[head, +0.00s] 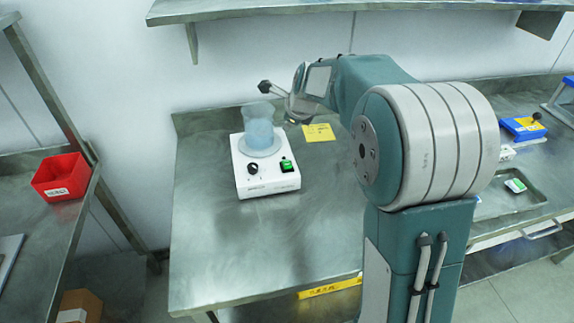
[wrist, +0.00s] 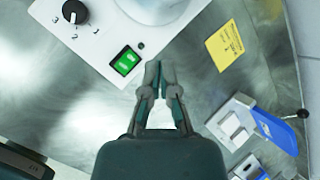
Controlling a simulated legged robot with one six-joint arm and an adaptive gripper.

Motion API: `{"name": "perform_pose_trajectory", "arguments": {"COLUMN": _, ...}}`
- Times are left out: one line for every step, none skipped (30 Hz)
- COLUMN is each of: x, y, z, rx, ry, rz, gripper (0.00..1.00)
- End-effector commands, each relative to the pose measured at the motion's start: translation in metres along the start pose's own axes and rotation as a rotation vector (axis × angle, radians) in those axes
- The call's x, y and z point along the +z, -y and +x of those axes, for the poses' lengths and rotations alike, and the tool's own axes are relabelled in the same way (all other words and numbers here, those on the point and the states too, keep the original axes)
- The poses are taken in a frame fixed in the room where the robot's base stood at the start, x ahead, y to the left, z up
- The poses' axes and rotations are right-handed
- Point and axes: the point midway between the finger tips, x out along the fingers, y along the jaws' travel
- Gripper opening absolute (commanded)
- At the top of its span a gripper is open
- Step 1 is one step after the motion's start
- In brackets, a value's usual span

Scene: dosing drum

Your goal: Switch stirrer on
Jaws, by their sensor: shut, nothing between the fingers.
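The stirrer (head: 262,178) is a white box on the steel table, with a round grey plate on top. A beaker of blue liquid (head: 258,130) stands on that plate. On its front are a black knob (head: 252,168) and a green rocker switch (head: 287,166). In the wrist view the green switch (wrist: 126,62) shows left of my fingertips, and the knob (wrist: 75,12) is farther up and left. My gripper (wrist: 160,68) is shut and empty, its tips close to the switch in that picture. I cannot tell its height above the switch. In the head view my arm hides most of it.
A yellow label (head: 318,132) lies on the table right of the stirrer. A blue device with a lever (head: 522,128) and a shallow tray (head: 510,197) are at the right. A red bin (head: 61,177) sits on the left bench. The table in front of the stirrer is clear.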

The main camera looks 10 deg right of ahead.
Motion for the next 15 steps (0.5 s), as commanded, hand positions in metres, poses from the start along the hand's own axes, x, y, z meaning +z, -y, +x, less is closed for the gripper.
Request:
{"name": "perform_pose_trajectory", "arguments": {"x": 0.001, "y": -0.001, "z": 0.0, "rx": 0.0, "ry": 0.0, "rz": -0.001, "gripper": 0.0}}
{"name": "perform_pose_trajectory", "arguments": {"x": 0.001, "y": -0.001, "z": 0.0, "rx": 0.0, "ry": 0.0, "rz": -0.002, "gripper": 0.0}}
{"name": "perform_pose_trajectory", "arguments": {"x": 0.002, "y": -0.002, "z": 0.0, "rx": 0.0, "ry": -0.001, "rz": -0.002, "gripper": 0.0}}
{"name": "perform_pose_trajectory", "arguments": {"x": 0.002, "y": -0.002, "z": 0.0, "rx": 0.0, "ry": -0.001, "rz": -0.002, "gripper": 0.0}}
{"name": "perform_pose_trajectory", "arguments": {"x": 0.001, "y": -0.002, "z": 0.001, "rx": 0.0, "ry": -0.001, "rz": -0.003, "gripper": 0.0}}
{"name": "perform_pose_trajectory", "arguments": {"x": 0.0, "y": -0.003, "z": 0.002, "rx": 0.001, "ry": -0.001, "rz": -0.003, "gripper": 0.0}}
{"name": "perform_pose_trajectory", "arguments": {"x": -0.001, "y": -0.004, "z": 0.003, "rx": 0.001, "ry": -0.002, "rz": -0.003, "gripper": 0.0}}
{"name": "perform_pose_trajectory", "arguments": {"x": -0.002, "y": -0.005, "z": 0.005, "rx": 0.002, "ry": -0.002, "rz": -0.003, "gripper": 0.0}}
{"name": "perform_pose_trajectory", "arguments": {"x": -0.004, "y": -0.007, "z": 0.007, "rx": 0.003, "ry": -0.002, "rz": -0.003, "gripper": 0.0}}
{"name": "perform_pose_trajectory", "arguments": {"x": -0.005, "y": -0.008, "z": 0.009, "rx": 0.003, "ry": -0.002, "rz": -0.003, "gripper": 0.0}}
{"name": "perform_pose_trajectory", "arguments": {"x": -0.007, "y": -0.01, "z": 0.012, "rx": 0.002, "ry": -0.002, "rz": -0.003, "gripper": 0.0}}
{"name": "perform_pose_trajectory", "arguments": {"x": -0.01, "y": -0.013, "z": 0.015, "rx": 0.004, "ry": -0.003, "rz": -0.002, "gripper": 0.0}}
{"name": "perform_pose_trajectory", "arguments": {"x": -0.012, "y": -0.015, "z": 0.018, "rx": 0.003, "ry": -0.003, "rz": -0.003, "gripper": 0.0}}
{"name": "perform_pose_trajectory", "arguments": {"x": -0.014, "y": -0.017, "z": 0.021, "rx": 0.003, "ry": -0.002, "rz": -0.003, "gripper": 0.0}}
{"name": "perform_pose_trajectory", "arguments": {"x": -0.017, "y": -0.019, "z": 0.024, "rx": 0.004, "ry": -0.003, "rz": -0.003, "gripper": 0.0}}
